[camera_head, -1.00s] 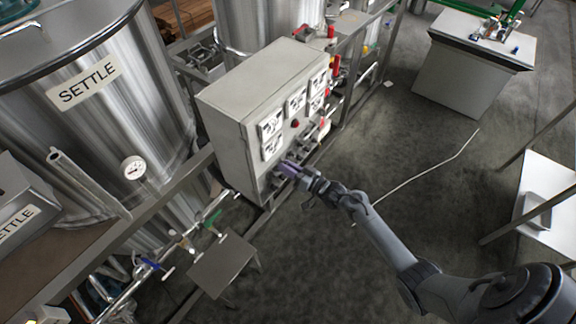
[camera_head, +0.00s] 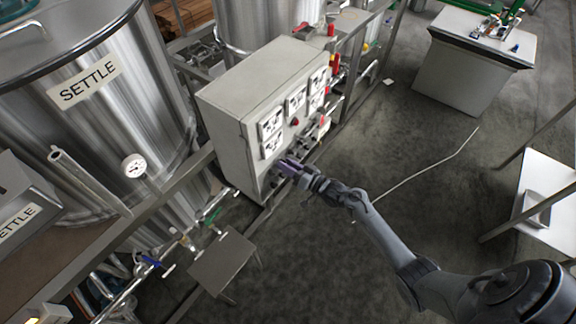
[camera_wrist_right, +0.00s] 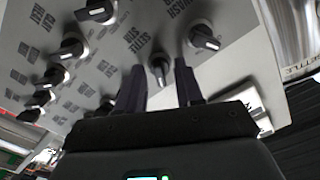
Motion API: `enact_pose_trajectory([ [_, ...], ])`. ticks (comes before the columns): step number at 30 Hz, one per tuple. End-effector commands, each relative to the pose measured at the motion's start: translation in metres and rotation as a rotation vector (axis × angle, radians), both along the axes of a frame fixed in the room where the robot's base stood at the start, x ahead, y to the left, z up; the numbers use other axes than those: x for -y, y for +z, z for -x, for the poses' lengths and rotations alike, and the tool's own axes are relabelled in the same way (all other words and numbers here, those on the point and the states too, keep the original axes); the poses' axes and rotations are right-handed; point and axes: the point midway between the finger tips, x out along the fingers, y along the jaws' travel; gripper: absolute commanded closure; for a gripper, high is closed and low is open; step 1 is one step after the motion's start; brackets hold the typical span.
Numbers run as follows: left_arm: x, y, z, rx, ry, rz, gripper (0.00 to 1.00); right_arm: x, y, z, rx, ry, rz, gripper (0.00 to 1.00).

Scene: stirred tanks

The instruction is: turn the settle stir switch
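The grey control box (camera_head: 225,125) stands beside the SETTLE tank (camera_head: 95,120) in the head view. In the right wrist view its panel (camera_wrist_right: 235,20) carries several black knobs on round metal bases. My right gripper (camera_head: 289,168) is at the lower part of the panel face. In the wrist view the right gripper (camera_wrist_right: 160,82) is open. One knob (camera_wrist_right: 159,67) shows in the gap between its fingertips, with space on both sides. Another knob (camera_wrist_right: 203,38) is just right of the fingers. My left gripper is not in view.
Pipes and a metal frame (camera_head: 345,105) run behind the control box. A small grey platform (camera_head: 222,262) stands below the tank. A grey cabinet (camera_head: 462,82) is at the upper right. The floor (camera_head: 400,150) right of the box is largely clear.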

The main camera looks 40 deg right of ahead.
Motion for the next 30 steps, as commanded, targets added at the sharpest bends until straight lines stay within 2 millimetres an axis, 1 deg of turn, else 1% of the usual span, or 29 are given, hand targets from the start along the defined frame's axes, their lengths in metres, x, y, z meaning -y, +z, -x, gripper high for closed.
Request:
enact_pose_trajectory([
  [4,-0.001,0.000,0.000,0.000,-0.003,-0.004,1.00,0.001,-0.001,0.004,-0.001,0.000,0.000,0.64],
  [7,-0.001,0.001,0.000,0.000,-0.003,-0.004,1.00,0.003,-0.001,0.012,-0.001,0.000,0.000,0.64],
  [21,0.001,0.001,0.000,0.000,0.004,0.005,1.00,0.020,-0.001,0.086,-0.002,0.000,0.001,0.64],
  [25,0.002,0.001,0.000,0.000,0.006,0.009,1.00,0.023,-0.001,0.098,-0.002,0.001,0.000,0.64],
  [30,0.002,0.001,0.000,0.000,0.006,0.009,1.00,0.025,0.000,0.105,-0.001,0.001,0.000,0.64],
])
